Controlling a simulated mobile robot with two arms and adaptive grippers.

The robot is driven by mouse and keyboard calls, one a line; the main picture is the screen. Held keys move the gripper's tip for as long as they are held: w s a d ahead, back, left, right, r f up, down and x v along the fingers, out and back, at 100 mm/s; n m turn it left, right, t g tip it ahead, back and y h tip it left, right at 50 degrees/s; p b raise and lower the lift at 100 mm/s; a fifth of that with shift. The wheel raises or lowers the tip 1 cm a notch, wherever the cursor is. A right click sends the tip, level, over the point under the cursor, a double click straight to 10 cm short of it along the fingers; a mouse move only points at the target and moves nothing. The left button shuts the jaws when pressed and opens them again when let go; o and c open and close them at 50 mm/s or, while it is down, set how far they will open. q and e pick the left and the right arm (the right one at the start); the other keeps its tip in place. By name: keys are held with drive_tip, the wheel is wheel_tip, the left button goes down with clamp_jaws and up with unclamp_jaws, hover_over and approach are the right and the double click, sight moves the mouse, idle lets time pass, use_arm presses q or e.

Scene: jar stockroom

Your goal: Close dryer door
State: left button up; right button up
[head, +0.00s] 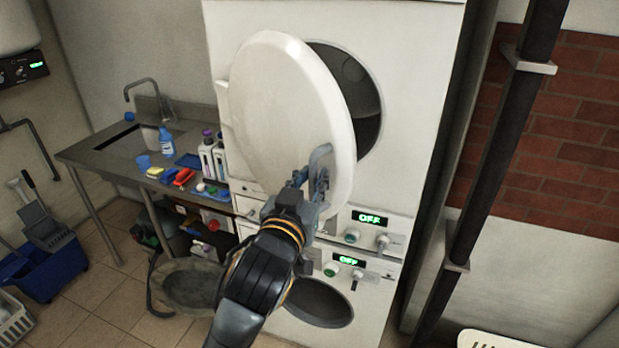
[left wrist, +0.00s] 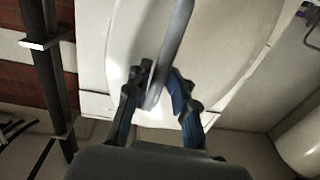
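The white round dryer door (head: 285,105) stands open, swung out to the left of the dark drum opening (head: 362,100) of the upper dryer. Its grey curved handle (head: 322,155) is on the door's lower right part. My left gripper (head: 312,178) is at this handle. In the left wrist view, the handle (left wrist: 172,50) runs between the two blue-and-black fingers (left wrist: 160,80), which close in on it from both sides. The door's face (left wrist: 215,60) is just beyond them. My right gripper is in neither view.
A lower dryer with its opening (head: 318,303) sits beneath, with control panels reading OFF. A metal sink table (head: 105,152) with bottles and cloths stands at left. A basket (head: 188,285) is on the floor. A dark vertical pipe (head: 490,150) runs at right.

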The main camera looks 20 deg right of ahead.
use_arm(q)
drive_tip(key=shift+a, duration=0.1)
drive_tip(key=v, duration=1.2)
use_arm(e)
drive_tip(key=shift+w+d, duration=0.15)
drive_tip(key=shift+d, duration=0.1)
